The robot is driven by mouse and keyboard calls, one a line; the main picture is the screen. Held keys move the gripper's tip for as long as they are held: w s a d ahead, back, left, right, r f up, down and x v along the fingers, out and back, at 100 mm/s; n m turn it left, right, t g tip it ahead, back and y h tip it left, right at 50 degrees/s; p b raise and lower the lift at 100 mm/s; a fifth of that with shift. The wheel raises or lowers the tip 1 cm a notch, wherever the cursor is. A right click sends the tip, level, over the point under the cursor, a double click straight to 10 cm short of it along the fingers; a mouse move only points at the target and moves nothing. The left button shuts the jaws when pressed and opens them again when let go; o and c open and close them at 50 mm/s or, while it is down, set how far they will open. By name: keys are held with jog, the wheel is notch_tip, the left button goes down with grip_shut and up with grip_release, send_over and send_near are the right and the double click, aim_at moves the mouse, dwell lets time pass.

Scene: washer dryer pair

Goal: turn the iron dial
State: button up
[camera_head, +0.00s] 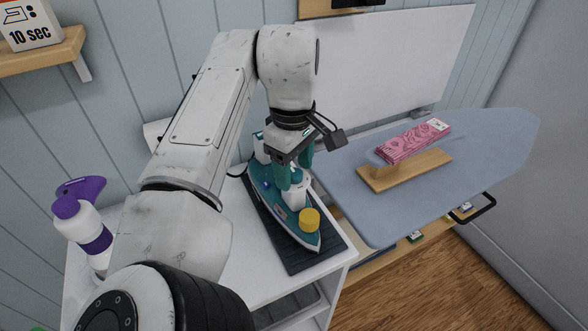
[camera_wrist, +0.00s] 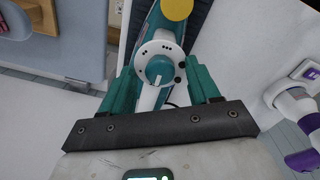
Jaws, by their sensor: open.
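A teal and white iron (camera_head: 268,191) lies on a dark ribbed mat (camera_head: 325,246) on the white cabinet top. Its round teal dial (camera_wrist: 158,74), with a white pointer mark, sits in a white ring in the wrist view. A yellow knob (camera_head: 309,219) stands at the iron's front end; it also shows at the top of the wrist view (camera_wrist: 177,8). My gripper (camera_head: 294,172) is over the iron, pointing down, with its teal fingers apart. In the wrist view the fingers (camera_wrist: 163,76) lie on either side of the dial. Contact with it cannot be told.
An ironing board (camera_head: 350,198) stands at the right, bearing a wooden stand (camera_head: 425,164) with folded pink cloth (camera_head: 413,141). A white bottle with a purple cap (camera_head: 75,221) stands at the left. A shelf with a "10 sec" box (camera_head: 30,25) is on the wall.

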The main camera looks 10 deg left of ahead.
jog(key=shift+c, duration=0.3)
jog(key=c, duration=1)
jog(key=shift+r+m+p, duration=0.15)
jog(key=shift+m+p, duration=0.15)
jog(key=shift+p, duration=0.3)
jog(key=shift+r+m+p, duration=0.1)
jog(key=shift+m+p, duration=0.6)
jog(key=shift+p, duration=0.05)
jog(key=m+p, duration=0.2)
jog(key=shift+p, duration=0.3)
jog(key=m+p, duration=0.2)
jog(key=m, duration=0.2)
jog(key=shift+f+m+p, duration=0.2)
jog(key=shift+m+p, duration=0.95)
jog(key=shift+m, duration=0.75)
